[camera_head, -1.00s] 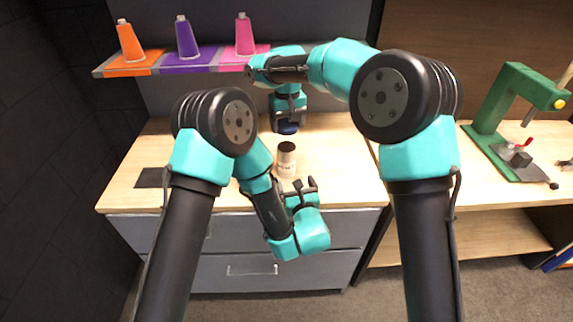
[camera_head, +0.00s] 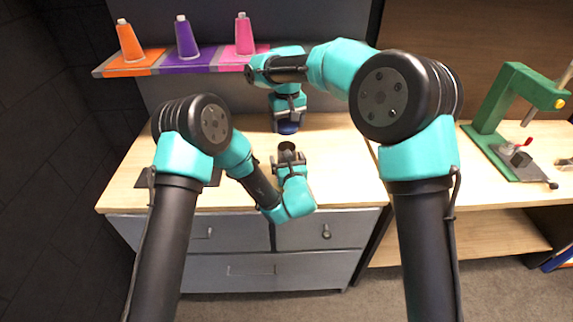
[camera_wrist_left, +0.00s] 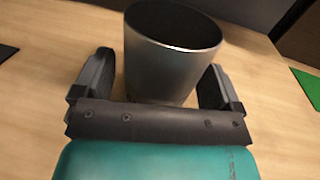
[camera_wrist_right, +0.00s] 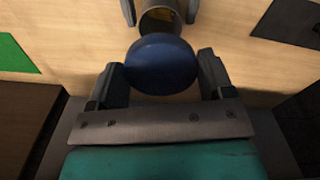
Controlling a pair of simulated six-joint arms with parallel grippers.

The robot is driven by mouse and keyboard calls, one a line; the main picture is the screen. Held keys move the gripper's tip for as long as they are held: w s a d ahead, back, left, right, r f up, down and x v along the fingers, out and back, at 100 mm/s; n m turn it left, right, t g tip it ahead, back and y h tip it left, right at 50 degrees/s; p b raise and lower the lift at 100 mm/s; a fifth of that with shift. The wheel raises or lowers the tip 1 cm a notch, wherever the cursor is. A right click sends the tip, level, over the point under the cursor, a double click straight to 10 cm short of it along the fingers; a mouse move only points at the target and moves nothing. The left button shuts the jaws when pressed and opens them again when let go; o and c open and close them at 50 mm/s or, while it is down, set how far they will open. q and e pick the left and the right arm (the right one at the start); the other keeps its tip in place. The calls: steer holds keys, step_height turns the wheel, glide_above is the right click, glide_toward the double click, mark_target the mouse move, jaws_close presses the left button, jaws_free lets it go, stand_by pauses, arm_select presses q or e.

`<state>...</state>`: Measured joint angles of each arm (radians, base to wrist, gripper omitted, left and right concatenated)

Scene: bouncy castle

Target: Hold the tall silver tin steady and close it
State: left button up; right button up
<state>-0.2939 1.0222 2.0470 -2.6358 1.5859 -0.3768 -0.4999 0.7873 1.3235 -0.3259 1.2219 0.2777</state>
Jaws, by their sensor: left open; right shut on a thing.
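The tall silver tin (camera_wrist_left: 165,70) stands upright and uncapped on the table, its dark mouth showing in the left wrist view. In the head view its dark opening (camera_head: 286,147) shows just beyond my left gripper (camera_head: 289,158). My left gripper is open, with one finger on each side of the tin; whether they touch it I cannot tell. My right gripper (camera_head: 289,115) is shut on a round dark blue lid (camera_wrist_right: 161,64), also seen in the head view (camera_head: 288,127). It holds the lid above the table, behind the tin. The tin's rim (camera_wrist_right: 160,20) shows beyond the lid in the right wrist view.
A shelf (camera_head: 180,62) at the back holds an orange, a purple and a pink cone. A dark mat (camera_head: 205,178) lies at the table's left. A green press (camera_head: 500,110) stands on the right-hand bench. The table right of the tin is clear.

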mark_target(287, 144)
arm_select(q)
steer(key=shift+c, duration=0.3)
steer(key=c, duration=1.3)
arm_select(e)
steer(key=shift+f, duration=2.5)
steer(key=shift+f, duration=0.85)
steer(key=shift+f, duration=0.55)
arm_select(q)
jaws_close()
